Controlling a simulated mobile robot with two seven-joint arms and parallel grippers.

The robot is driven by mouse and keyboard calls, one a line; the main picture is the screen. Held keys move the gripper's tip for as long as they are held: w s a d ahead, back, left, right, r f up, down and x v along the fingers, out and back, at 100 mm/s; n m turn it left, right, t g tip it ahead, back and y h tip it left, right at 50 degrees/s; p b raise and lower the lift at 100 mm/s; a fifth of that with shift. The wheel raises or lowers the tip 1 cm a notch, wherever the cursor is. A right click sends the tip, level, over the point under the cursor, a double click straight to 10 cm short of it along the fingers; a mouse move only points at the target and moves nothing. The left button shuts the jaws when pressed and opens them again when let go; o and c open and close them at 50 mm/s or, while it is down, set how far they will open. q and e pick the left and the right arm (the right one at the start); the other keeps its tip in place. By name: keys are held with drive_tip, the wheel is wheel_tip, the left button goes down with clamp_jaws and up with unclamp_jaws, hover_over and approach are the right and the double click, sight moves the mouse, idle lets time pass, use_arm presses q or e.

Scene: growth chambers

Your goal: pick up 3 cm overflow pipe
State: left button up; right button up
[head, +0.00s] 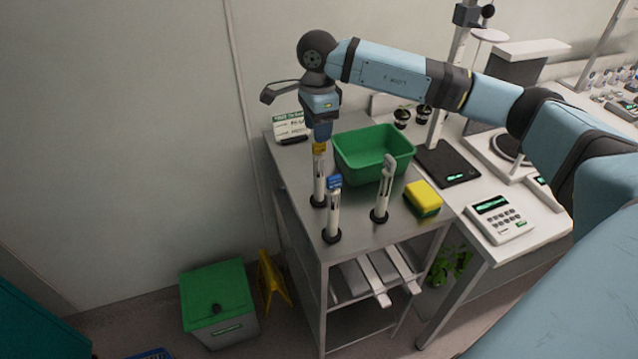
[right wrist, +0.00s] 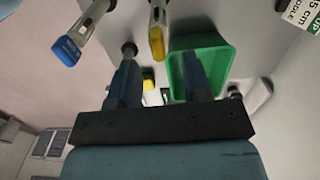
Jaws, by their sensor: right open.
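Three upright pale overflow pipes with dark round bases stand on the steel trolley top. One has a yellow cap (head: 319,150), one a blue cap (head: 334,182), and one a grey top (head: 383,188). I cannot read which is the 3 cm one. My right gripper (head: 321,138) points down, just above the yellow-capped pipe in the head view. In the right wrist view, its open, empty fingers (right wrist: 160,78) have the yellow cap (right wrist: 157,42) beyond and between them. The blue cap (right wrist: 67,50) lies to the left. My left gripper is not in view.
A green tub (head: 372,140) stands behind the pipes, with a yellow-green sponge (head: 423,197) to the right. A small sign (head: 290,128) stands at the back left. A scale (head: 448,163) and keypad device (head: 500,217) occupy the right bench. A green-lidded bin (head: 215,290) is on the floor.

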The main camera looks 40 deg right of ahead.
sight(319, 152)
drive_tip(key=shift+s+f+p, duration=0.15)
drive_tip(key=shift+f+p, duration=0.6)
drive_tip(key=shift+f, duration=1.95)
clamp_jaws()
